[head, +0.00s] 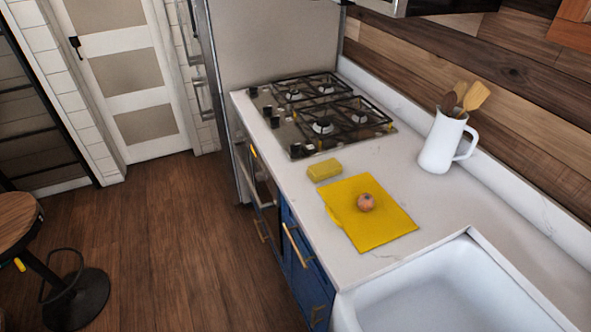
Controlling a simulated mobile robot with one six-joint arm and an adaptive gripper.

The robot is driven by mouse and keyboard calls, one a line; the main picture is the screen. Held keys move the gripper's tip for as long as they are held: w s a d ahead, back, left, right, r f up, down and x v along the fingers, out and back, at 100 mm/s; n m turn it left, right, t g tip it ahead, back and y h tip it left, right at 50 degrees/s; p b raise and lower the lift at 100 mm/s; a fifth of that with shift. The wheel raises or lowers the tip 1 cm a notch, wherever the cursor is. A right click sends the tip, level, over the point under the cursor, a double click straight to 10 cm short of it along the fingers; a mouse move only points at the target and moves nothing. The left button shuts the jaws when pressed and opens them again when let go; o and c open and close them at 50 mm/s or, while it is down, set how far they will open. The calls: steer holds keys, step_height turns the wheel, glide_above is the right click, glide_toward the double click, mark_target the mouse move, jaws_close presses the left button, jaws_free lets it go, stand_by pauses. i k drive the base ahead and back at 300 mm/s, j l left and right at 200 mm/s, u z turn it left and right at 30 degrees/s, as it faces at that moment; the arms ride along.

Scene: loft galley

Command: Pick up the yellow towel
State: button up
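The yellow towel (381,230) lies flat on the white counter, between the stove and the sink. A small round pinkish-orange object (366,203), perhaps a fruit or an onion, sits on top of the towel near its middle. The towel's left edge lies close to the counter's front edge, and a small strip of it sticks out there. My gripper is not in view.
A yellow sponge (324,170) lies just behind the towel. A gas stove (318,112) is farther back. A white pitcher (440,146) with wooden utensils stands by the wall. A white sink (440,295) is in front. A stool (75,295) stands left; the floor between is clear.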

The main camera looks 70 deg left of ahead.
mark_target(319, 172)
steer(key=u, duration=2.15)
steer(key=k+l+z, duration=0.15)
steer(key=k+z, duration=0.35)
steer(key=k, duration=0.15)
steer(key=i+j+z, duration=0.2)
steer(key=z, duration=0.15)
steer(key=i+j+z, duration=0.15)
steer(key=j+z, duration=0.2)
steer(key=i+j+z, duration=0.15)
steer(key=j+z, duration=0.2)
steer(key=i+j, duration=0.15)
steer(key=j, duration=0.25)
steer(key=i+j, duration=0.1)
steer(key=j, duration=0.3)
steer(key=i+j, duration=0.15)
steer(key=j, duration=0.3)
steer(key=i+j, duration=0.1)
steer(key=j, duration=0.3)
steer(key=i+j, duration=0.15)
steer(key=j, duration=0.25)
steer(key=i+j, duration=0.1)
steer(key=j, duration=0.3)
steer(key=i+j, duration=0.15)
steer(key=j, duration=0.3)
